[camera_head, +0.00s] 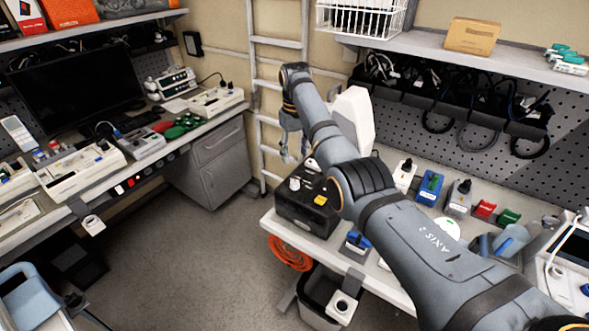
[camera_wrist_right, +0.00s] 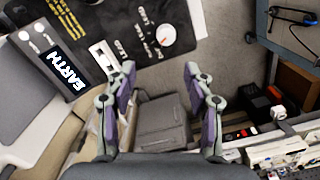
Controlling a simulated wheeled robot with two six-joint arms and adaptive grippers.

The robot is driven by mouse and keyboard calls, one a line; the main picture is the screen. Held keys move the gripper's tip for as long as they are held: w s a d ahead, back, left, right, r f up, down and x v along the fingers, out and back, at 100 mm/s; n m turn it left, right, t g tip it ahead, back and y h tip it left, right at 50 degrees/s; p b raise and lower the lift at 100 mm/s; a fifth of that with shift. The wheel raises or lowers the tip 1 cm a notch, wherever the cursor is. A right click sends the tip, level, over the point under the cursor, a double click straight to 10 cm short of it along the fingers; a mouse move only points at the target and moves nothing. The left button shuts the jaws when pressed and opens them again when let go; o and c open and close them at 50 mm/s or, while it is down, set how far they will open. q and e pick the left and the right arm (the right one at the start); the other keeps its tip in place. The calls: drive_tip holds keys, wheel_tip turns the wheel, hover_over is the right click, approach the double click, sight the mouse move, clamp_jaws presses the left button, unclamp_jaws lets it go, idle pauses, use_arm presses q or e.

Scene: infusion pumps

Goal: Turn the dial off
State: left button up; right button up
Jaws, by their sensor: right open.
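In the right wrist view a round white dial (camera_wrist_right: 166,35) with a red mark sits on a black panel (camera_wrist_right: 120,22) with white and yellow lettering. My right gripper (camera_wrist_right: 158,72) is open and empty. Its two fingers are spread apart below the dial in the picture, not touching it. In the head view my right arm reaches from the lower right, with the right gripper (camera_head: 293,148) near the ladder, fingers pointing down. I cannot pick out the dial in the head view. My left gripper is not in view.
A panel marked EARTH (camera_wrist_right: 62,72) is left of the dial. In the head view a black box (camera_head: 302,214) stands on the right bench under my arm. A ladder (camera_head: 277,45) leans against the back wall. The floor (camera_head: 190,265) between the benches is clear.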

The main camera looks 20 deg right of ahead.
sight(295, 182)
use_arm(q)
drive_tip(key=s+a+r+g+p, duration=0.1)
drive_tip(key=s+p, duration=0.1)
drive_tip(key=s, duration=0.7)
use_arm(e)
drive_tip(key=s+f, duration=0.1)
drive_tip(key=s+a, duration=0.1)
drive_tip(key=shift+s+a+f, duration=0.1)
drive_tip(key=shift+s+f, duration=0.3)
drive_tip(key=f, duration=0.3)
drive_tip(key=w+f, duration=0.1)
drive_tip(key=shift+d+f, duration=0.15)
drive_tip(key=shift+d, duration=0.2)
drive_tip(key=f, duration=0.3)
drive_tip(key=shift+w, duration=0.25)
drive_tip(key=shift+f, duration=0.2)
drive_tip(key=shift+s+a, duration=0.1)
drive_tip(key=shift+s, duration=0.05)
drive_tip(key=shift+c, duration=0.6)
drive_tip(key=shift+f, duration=0.1)
drive_tip(key=c, duration=1)
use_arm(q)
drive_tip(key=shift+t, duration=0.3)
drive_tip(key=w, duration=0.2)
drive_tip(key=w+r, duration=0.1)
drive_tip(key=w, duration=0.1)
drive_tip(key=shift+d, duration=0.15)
